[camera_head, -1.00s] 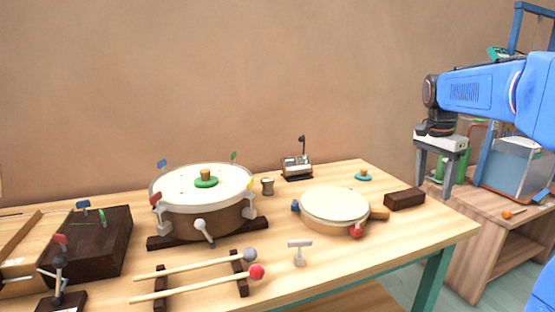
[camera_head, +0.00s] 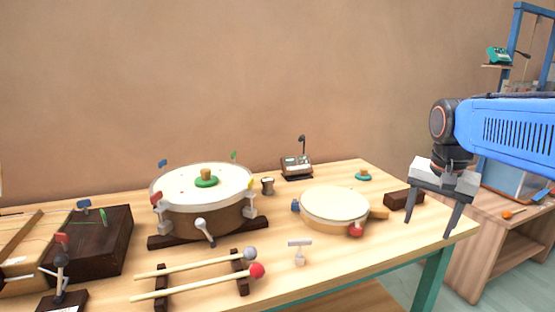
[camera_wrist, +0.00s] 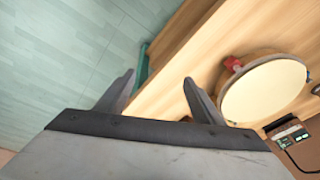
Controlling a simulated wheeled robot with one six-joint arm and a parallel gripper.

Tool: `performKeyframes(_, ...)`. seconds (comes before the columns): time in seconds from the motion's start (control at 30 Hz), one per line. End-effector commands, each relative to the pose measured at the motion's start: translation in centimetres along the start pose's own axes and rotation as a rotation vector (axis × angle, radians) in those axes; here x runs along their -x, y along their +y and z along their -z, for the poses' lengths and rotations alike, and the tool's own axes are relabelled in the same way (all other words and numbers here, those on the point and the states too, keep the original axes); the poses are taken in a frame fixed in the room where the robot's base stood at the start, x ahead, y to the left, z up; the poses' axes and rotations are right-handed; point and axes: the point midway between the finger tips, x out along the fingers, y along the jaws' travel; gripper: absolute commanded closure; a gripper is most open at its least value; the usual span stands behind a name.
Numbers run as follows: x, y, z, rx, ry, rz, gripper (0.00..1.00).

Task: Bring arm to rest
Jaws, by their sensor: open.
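My gripper (camera_head: 431,222) is open and empty, with its two fingers spread and pointing down. In the head view it hangs at the right end of the table, in front of a dark brown block that it partly hides. My blue arm reaches in from the right edge. In the wrist view, my gripper (camera_wrist: 158,88) shows its fingers apart with nothing between them. The table edge and floor lie beyond the fingertips.
The wooden table (camera_head: 395,245) holds a large drum (camera_head: 225,216), a smaller round drum (camera_head: 335,206), two mallets (camera_head: 205,266) on a rack, the dark block (camera_head: 398,200) and a small meter-like device (camera_head: 296,167). A side cabinet (camera_head: 485,262) stands at right.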

Motion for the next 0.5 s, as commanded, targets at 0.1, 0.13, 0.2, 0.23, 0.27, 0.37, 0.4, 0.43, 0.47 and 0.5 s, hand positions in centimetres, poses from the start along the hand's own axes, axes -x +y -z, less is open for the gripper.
performKeyframes(0.1, -0.8, 1.0, -3.9, 0.121, 0.024, 0.033, 0.39)
performKeyframes(0.13, -1.0, 1.3, -4.8, 0.15, 0.031, 0.041, 0.39)
performKeyframes(0.2, -1.6, 1.9, -6.9, 0.221, 0.046, 0.058, 0.39)
performKeyframes(0.23, -1.9, 2.2, -7.7, 0.252, 0.054, 0.065, 0.39)
performKeyframes(0.27, -2.2, 2.5, -8.6, 0.282, 0.061, 0.072, 0.39)
performKeyframes(0.37, -3.5, 3.5, -11.4, 0.383, 0.086, 0.094, 0.39)
performKeyframes(0.4, -4.0, 3.8, -12.5, 0.422, 0.096, 0.103, 0.39)
performKeyframes(0.43, -4.4, 4.1, -13.3, 0.451, 0.105, 0.109, 0.39)
performKeyframes(0.47, -4.9, 4.4, -14.1, 0.478, 0.111, 0.115, 0.39)
performKeyframes(0.5, -5.4, 4.8, -15.0, 0.513, 0.122, 0.122, 0.39)
